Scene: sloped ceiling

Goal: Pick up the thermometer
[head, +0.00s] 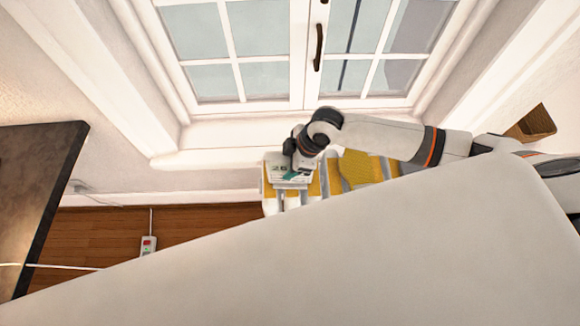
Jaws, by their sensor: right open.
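The thermometer (291,174), a small white device with dark digits and a green patch, is on a yellow-and-white slatted piece of furniture (361,169) below the window. My right arm comes in from the right, and my right gripper (291,155) is right above the thermometer's upper part. It is open. Its fingertips are small and dark here, and I cannot tell whether they touch the thermometer. The wrist hides part of the thermometer's upper edge. My left gripper is not in view.
The window (300,60) and its sill (235,133) are behind. A dark table (40,180) stands at the left. A power strip (148,244) with a cord lies on the wooden floor (100,228). A brown box (531,124) is at the right. A large pale surface covers the lower view.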

